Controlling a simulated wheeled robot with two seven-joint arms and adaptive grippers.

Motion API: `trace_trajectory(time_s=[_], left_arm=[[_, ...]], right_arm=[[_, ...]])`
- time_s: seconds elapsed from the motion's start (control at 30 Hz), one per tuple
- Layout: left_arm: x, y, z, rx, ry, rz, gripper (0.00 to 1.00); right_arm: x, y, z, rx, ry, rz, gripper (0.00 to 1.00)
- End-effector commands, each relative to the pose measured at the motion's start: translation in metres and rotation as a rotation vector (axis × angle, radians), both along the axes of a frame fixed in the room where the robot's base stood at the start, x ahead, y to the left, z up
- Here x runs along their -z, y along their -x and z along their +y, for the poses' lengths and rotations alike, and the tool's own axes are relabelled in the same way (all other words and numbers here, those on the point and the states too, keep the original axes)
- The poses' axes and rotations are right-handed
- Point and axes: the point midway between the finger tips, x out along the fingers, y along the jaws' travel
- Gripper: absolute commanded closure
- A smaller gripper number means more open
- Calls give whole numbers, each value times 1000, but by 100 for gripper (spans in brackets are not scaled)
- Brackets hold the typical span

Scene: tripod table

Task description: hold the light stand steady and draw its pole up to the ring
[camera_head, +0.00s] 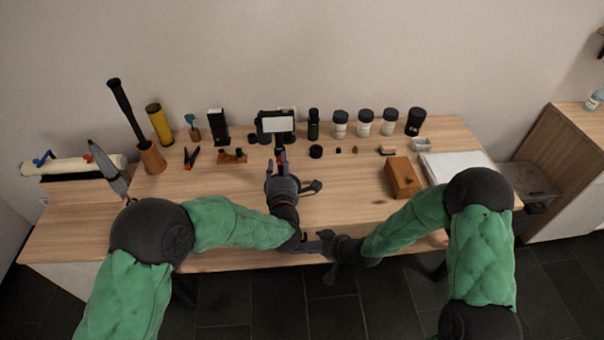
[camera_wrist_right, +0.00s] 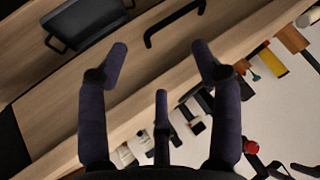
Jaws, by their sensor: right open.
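The light stand's panel (camera_head: 277,124), a pale screen in a black frame, stands upright at the back middle of the table in the head view. Part of its dark pole (camera_head: 279,142) shows below the panel. My left gripper (camera_head: 281,165) is in front of the stand and covers its lower part. I cannot tell whether its fingers are around the stand, or whether they are open or shut. I cannot make out the ring. My right gripper (camera_head: 325,238) is low at the table's front edge, open and empty. Its spread fingers (camera_wrist_right: 161,60) also show in the right wrist view.
Several dark-lidded jars (camera_head: 364,122) stand at the back right. A wooden box (camera_head: 403,177) and a white board (camera_head: 455,167) lie at the right. A clamp (camera_head: 191,157) and a dark-handled tool (camera_head: 128,111) are at the left. The table (camera_head: 345,190) is bare between the grippers and the box.

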Motion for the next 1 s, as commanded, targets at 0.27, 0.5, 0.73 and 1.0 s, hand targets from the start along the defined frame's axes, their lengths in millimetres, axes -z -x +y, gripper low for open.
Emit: trace_trajectory(time_s=[0.27, 0.5, 0.73, 1.0], left_arm=[[0, 0, 0, 0, 0, 0, 61], [0, 0, 0, 0, 0, 0, 61], [0, 0, 0, 0, 0, 0, 61], [0, 0, 0, 0, 0, 0, 61]], right_arm=[[-53, -49, 1, -120, 37, -223, 35], [-96, -102, 11, -167, 37, -374, 35], [-133, -153, 27, -177, 7, -480, 35], [-151, -180, 39, -179, -14, -533, 35]])
